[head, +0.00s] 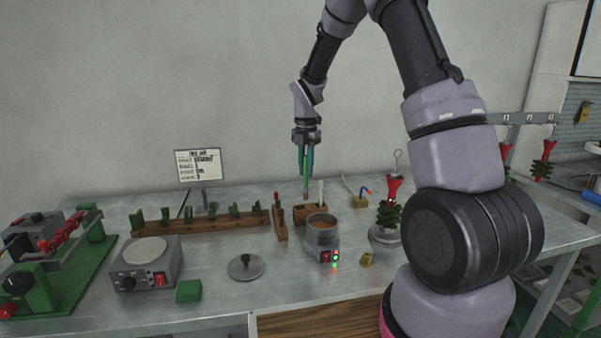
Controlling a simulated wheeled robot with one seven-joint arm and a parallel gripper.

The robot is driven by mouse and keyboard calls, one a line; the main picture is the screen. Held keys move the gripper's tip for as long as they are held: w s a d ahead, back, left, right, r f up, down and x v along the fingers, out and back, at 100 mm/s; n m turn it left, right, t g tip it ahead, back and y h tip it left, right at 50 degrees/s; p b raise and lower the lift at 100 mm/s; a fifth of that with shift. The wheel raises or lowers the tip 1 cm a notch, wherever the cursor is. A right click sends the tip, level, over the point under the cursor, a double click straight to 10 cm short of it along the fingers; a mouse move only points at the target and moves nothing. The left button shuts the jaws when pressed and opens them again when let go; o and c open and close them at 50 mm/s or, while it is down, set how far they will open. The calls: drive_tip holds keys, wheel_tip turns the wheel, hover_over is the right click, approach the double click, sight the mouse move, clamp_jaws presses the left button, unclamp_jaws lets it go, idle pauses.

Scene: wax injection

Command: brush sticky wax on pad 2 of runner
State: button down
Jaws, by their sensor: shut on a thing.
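My gripper (306,150) points down above the back middle of the table. It is shut on a slim green-handled tool, seemingly the brush (305,182), held upright over a wooden block (311,213). A metal pot (322,238) of brown wax, with a red switch and a green light, stands just in front of the block. To the right, what looks like the runner (391,194), with a red cup on top and green parts below, stands on a round grey base (384,236). Its separate pads are too small to tell apart.
A long wooden rack (200,223) with several green pieces lies at the back left, with a sign behind it. A hot plate (146,262), a lid (246,267) and a green block (189,291) are in front. My arm hides the table's right part.

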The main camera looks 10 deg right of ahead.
drive_tip(key=s+d+r, duration=0.1)
drive_tip(key=s+d, duration=0.2)
drive_tip(key=s, duration=0.8)
drive_tip(key=shift+w+a+f, duration=0.1)
drive_tip(key=shift+f, duration=1.4)
drive_tip(key=shift+w+a+f, duration=0.1)
drive_tip(key=shift+f, duration=1.35)
drive_tip(key=shift+f, duration=0.55)
wheel_tip(320, 180, up, 7)
idle(0.4)
